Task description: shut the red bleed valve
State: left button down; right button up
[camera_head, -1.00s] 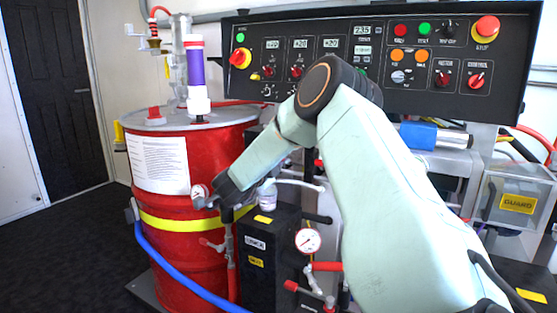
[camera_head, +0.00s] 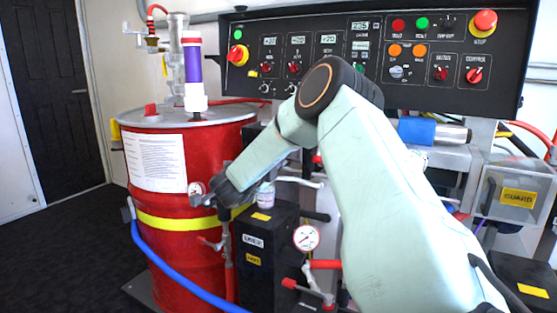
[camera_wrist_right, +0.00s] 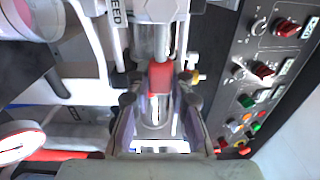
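The red bleed valve handle (camera_wrist_right: 160,77) shows in the right wrist view as a small red block on a metal pipe, below a label ending in "EED". My right gripper (camera_wrist_right: 158,85) is open, with one dark finger on each side of the red handle. Gaps seem to show between fingers and handle; I cannot tell whether either touches it. In the head view my right arm comes in from the right and bends down to the wrist and gripper (camera_head: 224,200) in front of the red drum. The handle cannot be made out clearly there. My left gripper is in neither current view.
The red drum (camera_head: 160,245) with a yellow band stands at left. The control panel (camera_head: 300,25) spans the back. A pressure gauge (camera_head: 306,237) and a red-handled pipe valve (camera_head: 291,284) sit low near the black box (camera_head: 285,215). Open floor is at far left.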

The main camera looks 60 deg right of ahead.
jog(key=o, duration=0.5)
jog(key=shift+c, duration=0.2)
jog(key=shift+a, duration=0.15)
jog(key=s+a, duration=0.1)
jog(key=a, duration=1)
jog(key=shift+a, duration=0.4)
